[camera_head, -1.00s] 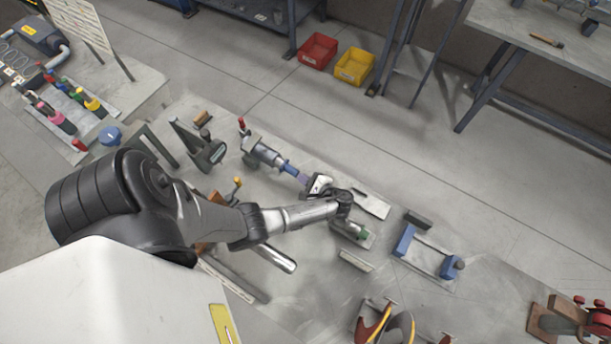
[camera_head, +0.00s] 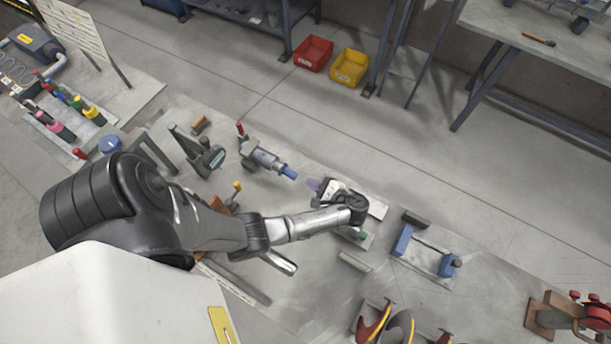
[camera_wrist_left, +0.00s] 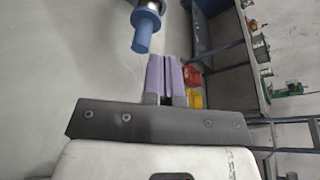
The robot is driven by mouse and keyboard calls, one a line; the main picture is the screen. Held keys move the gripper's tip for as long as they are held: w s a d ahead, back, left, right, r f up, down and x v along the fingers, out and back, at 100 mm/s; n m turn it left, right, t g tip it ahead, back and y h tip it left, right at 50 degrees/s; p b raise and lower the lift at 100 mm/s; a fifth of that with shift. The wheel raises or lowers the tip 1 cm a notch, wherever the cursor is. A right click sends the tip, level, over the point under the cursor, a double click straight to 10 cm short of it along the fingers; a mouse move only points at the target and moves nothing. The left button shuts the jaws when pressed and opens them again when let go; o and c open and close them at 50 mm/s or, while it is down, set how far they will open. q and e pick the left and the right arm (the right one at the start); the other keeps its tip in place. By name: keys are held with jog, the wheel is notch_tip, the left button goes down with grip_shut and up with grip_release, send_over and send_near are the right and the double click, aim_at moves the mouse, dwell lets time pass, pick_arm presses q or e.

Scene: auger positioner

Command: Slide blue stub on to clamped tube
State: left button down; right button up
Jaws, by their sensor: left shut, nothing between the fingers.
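The blue stub (camera_head: 288,173) sits at the right end of the grey, clamped tube assembly (camera_head: 262,156) on the bench in the head view. In the left wrist view, the blue stub (camera_wrist_left: 143,32) shows a wider collar against the grey tube end (camera_wrist_left: 150,3). How far it sits over the tube is hidden. My left gripper (camera_head: 313,184) is to the right of the stub, apart from it, with a small gap. Its purple fingers (camera_wrist_left: 166,76) are closed together and empty. My right gripper is not in view.
A dark stand (camera_head: 205,158) is left of the clamp. A blue-ended cradle (camera_head: 428,252) is right of my left gripper. A red bin (camera_head: 313,53) and a yellow bin (camera_head: 350,67) are on the floor beyond. A tray of coloured bottles (camera_head: 72,122) is at far left.

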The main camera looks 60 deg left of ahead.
pick_arm(q)
jog(key=w+d+r+p, duration=0.1)
jog(key=w+d+r, duration=0.1)
jog(key=d+r, duration=0.2)
jog(key=shift+d+r, duration=0.2)
jog(key=shift+d, duration=1.25)
jog(key=shift+w, duration=0.1)
